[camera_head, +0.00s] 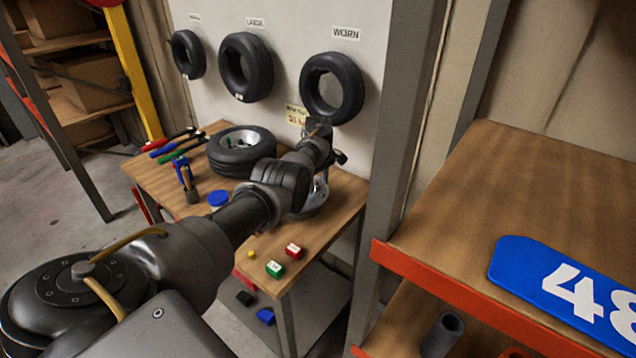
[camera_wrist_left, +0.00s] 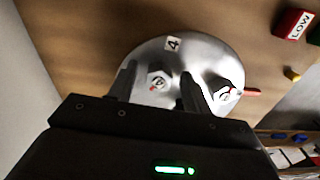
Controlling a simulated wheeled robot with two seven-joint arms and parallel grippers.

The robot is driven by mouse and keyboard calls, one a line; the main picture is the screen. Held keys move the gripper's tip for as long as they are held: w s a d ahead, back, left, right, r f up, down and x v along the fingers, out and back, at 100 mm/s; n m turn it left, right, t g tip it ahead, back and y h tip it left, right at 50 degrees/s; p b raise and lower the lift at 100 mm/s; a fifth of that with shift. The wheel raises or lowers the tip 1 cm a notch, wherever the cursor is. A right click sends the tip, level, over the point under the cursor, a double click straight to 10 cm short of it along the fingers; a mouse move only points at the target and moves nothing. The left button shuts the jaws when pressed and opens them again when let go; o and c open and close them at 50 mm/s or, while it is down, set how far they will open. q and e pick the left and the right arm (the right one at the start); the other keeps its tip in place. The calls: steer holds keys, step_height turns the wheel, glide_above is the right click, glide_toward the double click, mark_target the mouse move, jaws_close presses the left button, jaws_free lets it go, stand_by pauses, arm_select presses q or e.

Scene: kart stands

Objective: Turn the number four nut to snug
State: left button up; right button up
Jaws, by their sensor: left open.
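A silver hub disc (camera_wrist_left: 200,60) lies on the wooden table in the left wrist view, with a white tag "4" (camera_wrist_left: 173,44) on it. A nut with a red mark (camera_wrist_left: 157,82) sits close to this tag. My left gripper (camera_wrist_left: 158,86) is open, its two fingers on either side of that nut; I cannot tell whether they touch it. A second nut with a red mark (camera_wrist_left: 222,93) is to the right, outside the fingers. In the head view my left arm covers most of the hub (camera_head: 318,197), and the left gripper (camera_head: 318,128) is over the table's back.
A tyre (camera_head: 240,160), a blue clamp-like tool (camera_head: 182,173), coloured-handled tools and a blue disc (camera_head: 218,198) lie on the table. Red (camera_head: 293,251) and green (camera_head: 275,269) blocks and a yellow piece (camera_head: 252,254) are near its front. A post (camera_head: 397,130) and shelf (camera_head: 530,190) bound the right.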

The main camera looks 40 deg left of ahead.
arm_select(q)
steer(key=shift+f, duration=0.1)
steer(key=c, duration=1)
